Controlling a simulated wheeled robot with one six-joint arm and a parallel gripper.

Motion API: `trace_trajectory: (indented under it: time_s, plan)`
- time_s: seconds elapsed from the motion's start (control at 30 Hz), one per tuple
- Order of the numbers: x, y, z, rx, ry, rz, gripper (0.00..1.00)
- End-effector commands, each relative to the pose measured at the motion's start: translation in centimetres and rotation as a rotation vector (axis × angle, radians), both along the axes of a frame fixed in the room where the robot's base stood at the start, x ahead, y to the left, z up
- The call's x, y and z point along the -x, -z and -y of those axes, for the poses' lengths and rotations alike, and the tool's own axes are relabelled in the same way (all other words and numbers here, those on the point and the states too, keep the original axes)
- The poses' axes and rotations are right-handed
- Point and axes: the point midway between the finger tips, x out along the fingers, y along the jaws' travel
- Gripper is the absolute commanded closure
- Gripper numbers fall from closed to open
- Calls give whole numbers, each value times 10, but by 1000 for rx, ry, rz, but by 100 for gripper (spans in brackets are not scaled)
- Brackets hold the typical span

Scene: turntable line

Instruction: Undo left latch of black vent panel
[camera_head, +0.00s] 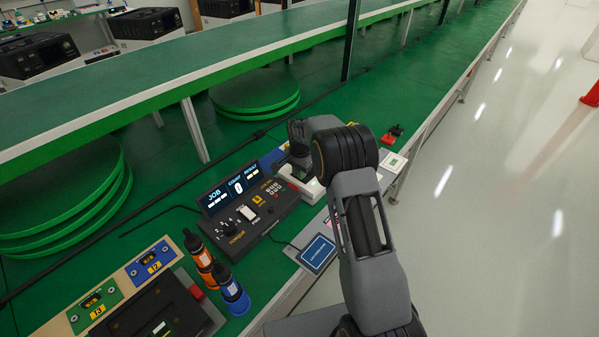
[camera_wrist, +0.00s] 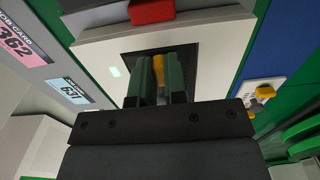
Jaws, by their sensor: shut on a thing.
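In the wrist view a dark square panel (camera_wrist: 190,56) is set in a pale face. I take it for the black vent panel, but its slots do not show clearly. My gripper (camera_wrist: 160,72) reaches to it with two green fingers, shut on a yellow latch (camera_wrist: 158,63). The fingers hide much of the latch and the panel's middle. Another yellow piece (camera_wrist: 265,92) sits on a white plate at the right; I cannot tell what it belongs to.
A red block (camera_wrist: 152,11) sits just above the panel. Pink and blue cards (camera_wrist: 25,44) lie at its left. In the head view a torque console (camera_head: 248,208), an orange bottle (camera_head: 199,259) and a blue bottle (camera_head: 233,291) stand left of my arm. Open floor (camera_head: 510,200) lies right.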

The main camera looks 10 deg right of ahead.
Motion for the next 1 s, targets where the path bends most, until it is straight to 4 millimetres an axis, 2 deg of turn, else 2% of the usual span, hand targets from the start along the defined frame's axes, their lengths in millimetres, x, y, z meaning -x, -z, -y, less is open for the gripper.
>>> trace_trajectory:
  time_s: [0.27, 0.47, 1.0]
  plan:
    - [0, 0, 0, 0, -12, 0, 100]
    - [0, 0, 0, 0, -94, 1, 100]
    - [1, 0, 2, 0, -579, 1, 100]
